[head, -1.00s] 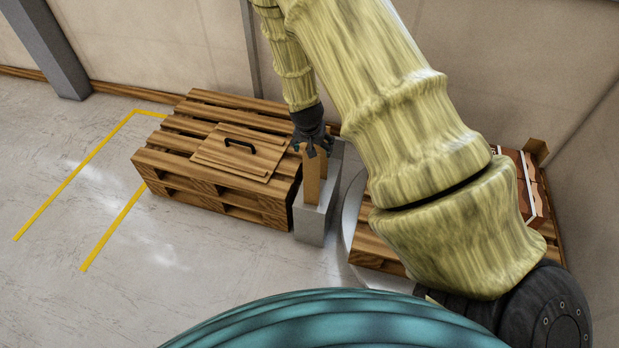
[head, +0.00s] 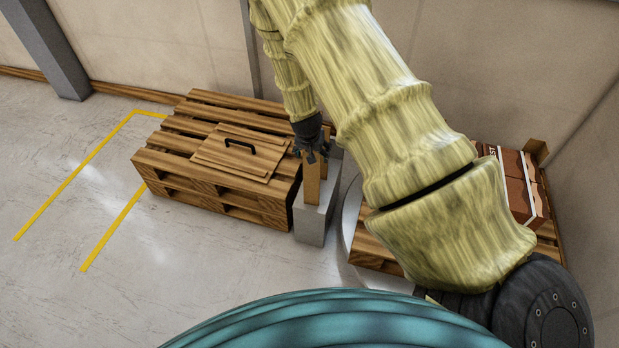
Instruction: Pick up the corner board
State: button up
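The corner board (head: 313,184) is a narrow brown upright piece in the head view. It stands at a grey block-like holder (head: 311,225), whose front hides its lower end. My gripper (head: 311,155) is dark and points down at the top of the board, with its fingers around or against the upper end. The fingers are small and partly merge with the board, so I cannot tell whether they are closed on it.
A wooden pallet stack (head: 215,206) stands left of the holder, with a handled wooden panel (head: 239,163) on top. Another pallet (head: 372,254) at right bears brown boxes (head: 516,180). Yellow floor lines (head: 72,183) mark clear floor at left.

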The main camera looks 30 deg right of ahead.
jog(key=c, duration=1)
